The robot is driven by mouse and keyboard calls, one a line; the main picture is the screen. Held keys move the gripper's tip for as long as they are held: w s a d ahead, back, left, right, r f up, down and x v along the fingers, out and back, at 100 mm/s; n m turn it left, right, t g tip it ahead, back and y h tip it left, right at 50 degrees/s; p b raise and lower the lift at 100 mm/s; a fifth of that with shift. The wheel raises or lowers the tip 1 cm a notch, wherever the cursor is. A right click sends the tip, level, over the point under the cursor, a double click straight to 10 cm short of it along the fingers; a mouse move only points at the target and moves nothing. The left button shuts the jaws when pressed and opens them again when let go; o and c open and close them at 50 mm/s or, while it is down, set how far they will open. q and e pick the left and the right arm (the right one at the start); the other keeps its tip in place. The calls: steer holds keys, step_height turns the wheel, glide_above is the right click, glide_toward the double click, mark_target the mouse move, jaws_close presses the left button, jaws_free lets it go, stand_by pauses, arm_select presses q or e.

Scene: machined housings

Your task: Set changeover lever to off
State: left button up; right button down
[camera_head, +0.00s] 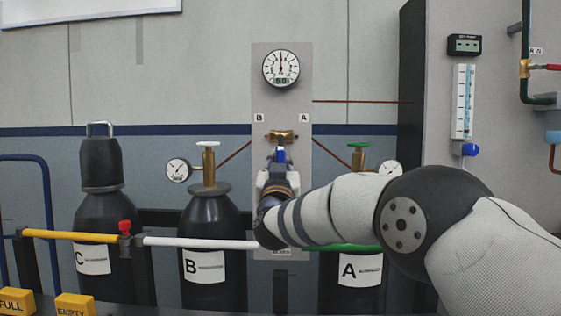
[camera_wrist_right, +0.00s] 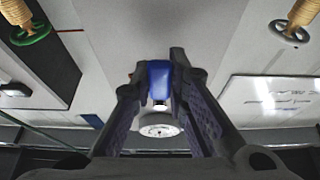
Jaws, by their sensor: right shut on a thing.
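The changeover lever has a blue handle (camera_head: 281,156) and sits below a brass valve body (camera_head: 281,135) on the grey panel (camera_head: 263,80), between the labels B and A. The lever hangs roughly straight down in the head view. My right gripper (camera_head: 280,168) reaches it from below and is shut on it. In the right wrist view, the blue handle (camera_wrist_right: 159,78) shows between the two dark fingers, which hide its sides. My left gripper is in neither view.
A round pressure gauge (camera_head: 281,68) is above the valve. Cylinder B (camera_head: 212,240) and cylinder A (camera_head: 352,290) stand on either side, with cylinder C (camera_head: 100,220) farther left. A white bar (camera_head: 190,243) crosses in front of cylinder B. My right arm partly covers cylinder A.

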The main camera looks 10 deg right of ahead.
steer(key=c, duration=1.5)
jaws_free()
steer(key=shift+c, duration=0.2)
steer(key=v, duration=1.2)
